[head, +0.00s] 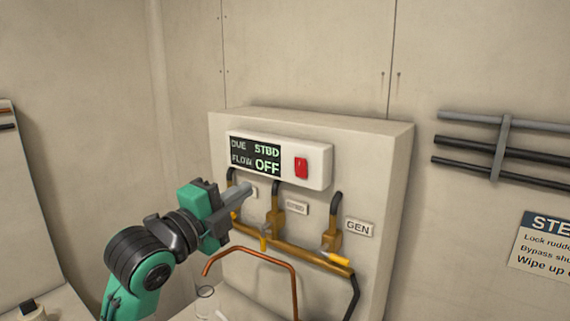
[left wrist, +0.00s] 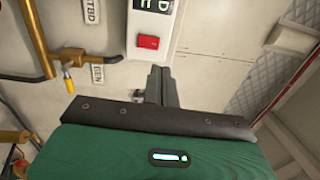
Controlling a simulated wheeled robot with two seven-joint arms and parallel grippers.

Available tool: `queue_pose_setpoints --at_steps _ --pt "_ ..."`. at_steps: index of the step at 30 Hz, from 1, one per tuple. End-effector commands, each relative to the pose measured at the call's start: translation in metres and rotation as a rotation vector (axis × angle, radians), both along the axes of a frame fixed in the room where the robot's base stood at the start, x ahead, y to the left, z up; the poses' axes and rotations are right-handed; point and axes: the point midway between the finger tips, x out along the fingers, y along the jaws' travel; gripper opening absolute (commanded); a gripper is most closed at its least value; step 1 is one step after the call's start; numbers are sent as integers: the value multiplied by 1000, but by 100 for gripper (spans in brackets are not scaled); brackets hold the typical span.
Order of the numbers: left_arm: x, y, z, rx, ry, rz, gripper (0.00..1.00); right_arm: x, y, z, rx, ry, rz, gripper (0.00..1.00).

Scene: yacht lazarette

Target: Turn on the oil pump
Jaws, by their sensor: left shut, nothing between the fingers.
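The white control box (head: 315,165) is fixed to the beige panel. Its display (head: 255,155) reads "DUE STBD" and "FLOW OFF". A red rocker switch (head: 301,167) sits right of the display; it also shows in the left wrist view (left wrist: 148,42). Below are brass valves: the STBD valve (head: 276,224) and the GEN valve (head: 333,238), with yellow handles. Another valve at left is mostly hidden behind my gripper. My left gripper (head: 245,189) is shut and empty, in front of the panel, below and left of the switch in the head view. My right gripper is out of view.
A brass manifold (head: 290,256) runs under the valves. A bent copper pipe (head: 275,258) stands out below it, near a small clear vessel (head: 205,291). Rails (head: 480,144) and a partly cut-off steering sign (head: 545,240) are on the right wall.

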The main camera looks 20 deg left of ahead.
Motion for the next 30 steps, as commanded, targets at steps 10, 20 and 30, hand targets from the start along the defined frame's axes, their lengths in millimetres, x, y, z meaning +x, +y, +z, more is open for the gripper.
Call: queue_pose_setpoints --at_steps 10,20,30 --pt "43 -16 10 -7 4 -3 0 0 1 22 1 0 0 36" --pt "99 -37 19 -6 4 -2 0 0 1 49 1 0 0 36" --pt "127 -46 20 -2 1 0 0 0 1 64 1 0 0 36"
